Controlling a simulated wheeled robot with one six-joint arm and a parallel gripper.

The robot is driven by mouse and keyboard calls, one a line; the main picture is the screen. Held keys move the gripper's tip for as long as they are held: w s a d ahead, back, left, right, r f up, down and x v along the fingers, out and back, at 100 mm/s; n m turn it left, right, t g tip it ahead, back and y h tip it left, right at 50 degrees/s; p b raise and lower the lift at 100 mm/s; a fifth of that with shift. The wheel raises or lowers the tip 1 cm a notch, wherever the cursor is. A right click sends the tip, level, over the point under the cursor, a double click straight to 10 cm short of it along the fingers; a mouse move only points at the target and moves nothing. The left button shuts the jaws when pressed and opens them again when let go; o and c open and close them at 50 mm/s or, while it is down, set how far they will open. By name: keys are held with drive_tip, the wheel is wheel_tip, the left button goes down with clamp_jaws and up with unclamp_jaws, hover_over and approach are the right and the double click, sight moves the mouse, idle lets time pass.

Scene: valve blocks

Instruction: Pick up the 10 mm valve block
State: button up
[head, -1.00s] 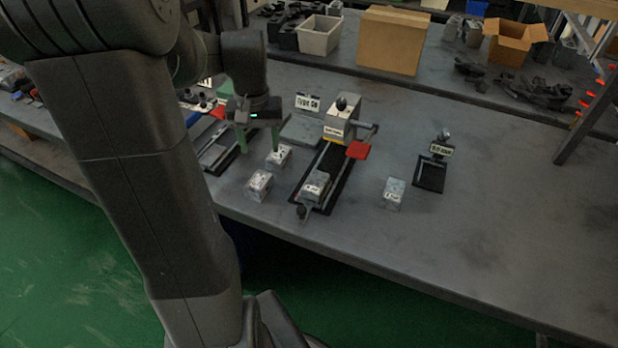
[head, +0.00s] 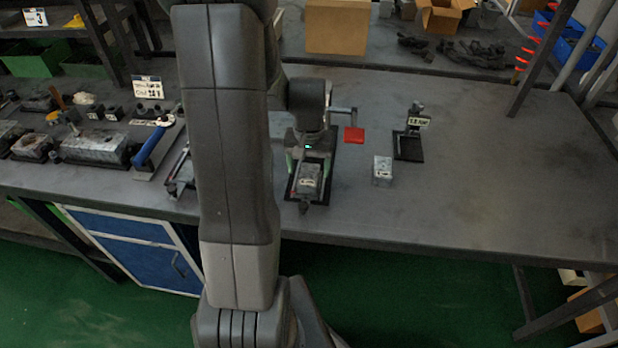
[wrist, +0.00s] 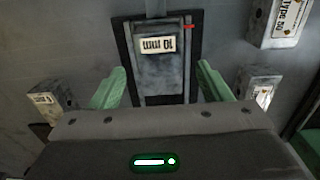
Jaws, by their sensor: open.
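The grey valve block marked 10 mm (wrist: 160,75) shows in the wrist view with its label upside down. It lies on a black base and also shows in the head view (head: 310,184), at the front end of the dark rail. My gripper (wrist: 158,84) is open, with one green finger to each side of the block in the wrist view. In the head view my gripper (head: 310,162) is over the rail, right behind the block. I cannot tell how far the fingertips are above it or whether they touch.
A loose block (head: 382,170) stands to the right, and a small stand with a label (head: 410,145) is beyond it. A red plate (head: 354,134) sticks out beside the rail. In the wrist view, a block marked Type (wrist: 278,20) and another block (wrist: 258,86) are at right. The right tabletop is clear.

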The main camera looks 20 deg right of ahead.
drive_tip(key=shift+f, duration=0.95)
drive_tip(key=c, duration=1.5)
drive_tip(key=shift+r, duration=0.15)
